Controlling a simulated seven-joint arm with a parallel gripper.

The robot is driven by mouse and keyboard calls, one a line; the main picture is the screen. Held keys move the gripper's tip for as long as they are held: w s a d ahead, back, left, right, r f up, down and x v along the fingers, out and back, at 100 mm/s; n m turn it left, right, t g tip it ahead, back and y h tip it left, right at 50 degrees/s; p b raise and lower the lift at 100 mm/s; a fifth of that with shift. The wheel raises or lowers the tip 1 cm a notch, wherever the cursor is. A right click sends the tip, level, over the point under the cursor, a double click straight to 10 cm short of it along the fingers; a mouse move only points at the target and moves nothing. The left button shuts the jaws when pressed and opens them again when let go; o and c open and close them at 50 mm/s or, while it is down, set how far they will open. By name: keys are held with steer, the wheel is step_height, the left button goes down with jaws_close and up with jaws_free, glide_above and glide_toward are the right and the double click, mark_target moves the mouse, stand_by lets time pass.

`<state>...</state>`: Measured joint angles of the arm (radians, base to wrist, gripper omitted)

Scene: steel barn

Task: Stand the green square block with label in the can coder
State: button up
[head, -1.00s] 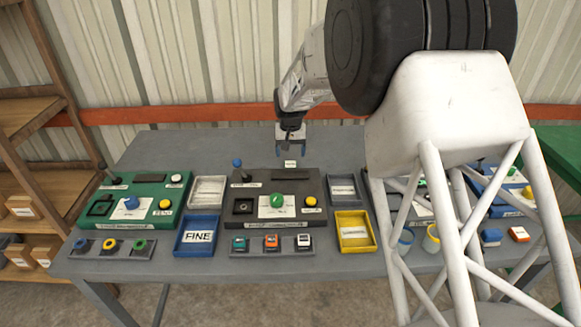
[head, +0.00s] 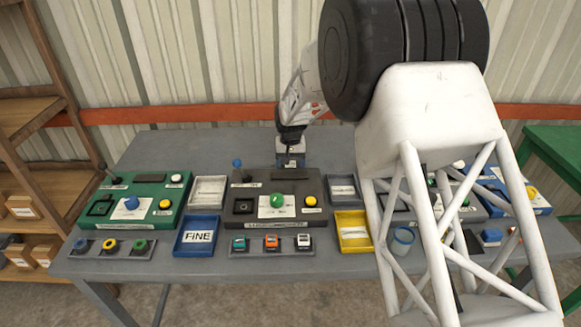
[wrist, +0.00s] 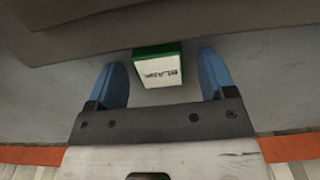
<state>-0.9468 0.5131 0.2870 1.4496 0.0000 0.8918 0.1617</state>
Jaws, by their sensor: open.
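The green square block (wrist: 158,70) has a white label with dark writing facing the wrist camera. It lies on the grey table just behind the dark machine in the middle. My gripper (wrist: 161,66) is open, its two blue fingers on either side of the block with a gap at each side. In the head view my gripper (head: 290,157) is low behind the dark machine, and the block is hard to make out there. The dark machine (head: 232,212) has a square recess, a green knob and a yellow button. I cannot read which machine is the can coder.
A green machine (head: 118,218) stands left and a blue one (head: 537,201) right. Blue (head: 178,246) and yellow (head: 342,246) trays flank the dark machine. A rack (head: 258,254) of small blocks lies in front. My arm hides part of the right side.

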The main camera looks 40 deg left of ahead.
mark_target(291, 164)
steer(key=c, duration=1.1)
steer(key=shift+o, duration=0.2)
step_height(291, 164, up, 10)
stand_by(0.9)
